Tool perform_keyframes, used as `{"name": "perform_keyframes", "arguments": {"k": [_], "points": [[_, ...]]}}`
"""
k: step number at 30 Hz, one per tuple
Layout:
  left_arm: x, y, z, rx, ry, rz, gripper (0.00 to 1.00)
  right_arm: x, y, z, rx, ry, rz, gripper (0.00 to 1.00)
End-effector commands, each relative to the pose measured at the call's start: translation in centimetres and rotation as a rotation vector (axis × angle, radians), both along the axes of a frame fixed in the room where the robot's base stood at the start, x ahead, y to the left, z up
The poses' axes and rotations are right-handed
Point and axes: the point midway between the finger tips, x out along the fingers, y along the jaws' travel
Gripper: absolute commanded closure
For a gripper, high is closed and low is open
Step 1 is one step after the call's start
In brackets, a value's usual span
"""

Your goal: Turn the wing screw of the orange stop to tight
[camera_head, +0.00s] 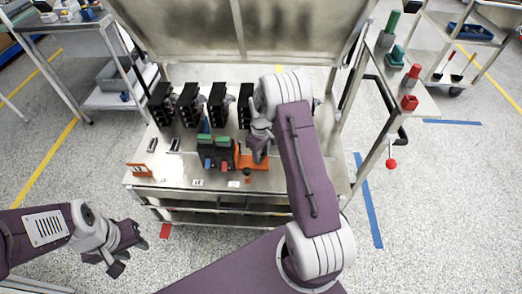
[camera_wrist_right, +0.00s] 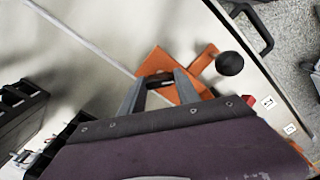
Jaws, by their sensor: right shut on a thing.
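The orange stop (camera_head: 244,161) sits on the metal bench top, right of a dark block with green parts. It also shows in the right wrist view (camera_wrist_right: 154,62), below my fingertips. My right gripper (camera_head: 258,154) is over the stop and shut on its wing screw. In the right wrist view the two grey fingers (camera_wrist_right: 160,86) come down at the orange body; the screw is mostly hidden between them. My left gripper (camera_head: 127,256) is open and empty, off the bench's front left corner.
Several black breakers (camera_head: 189,104) stand in a row behind. The dark block with green tops (camera_head: 214,148) is close left of the stop. A black round knob (camera_wrist_right: 229,63) is beside the stop. An orange holder (camera_head: 139,170) lies at the front left. A red ball-ended lever (camera_head: 391,163) hangs right.

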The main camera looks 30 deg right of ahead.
Motion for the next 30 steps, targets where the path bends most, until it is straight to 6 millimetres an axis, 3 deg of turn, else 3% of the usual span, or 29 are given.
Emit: {"name": "perform_keyframes", "arguments": {"k": [9, 30], "points": [[0.0, 0.0, 2.6, 0.0, 0.0, 0.0, 0.64, 0.0, 0.0, 0.3, 0.0, 0.002, -0.296, 1.0], [0.0, 0.0, 5.7, 0.0, 0.0, 0.0, 0.64, 0.0, 0.0, 0.2, 0.0, 0.0, -0.961, 1.0]]}}
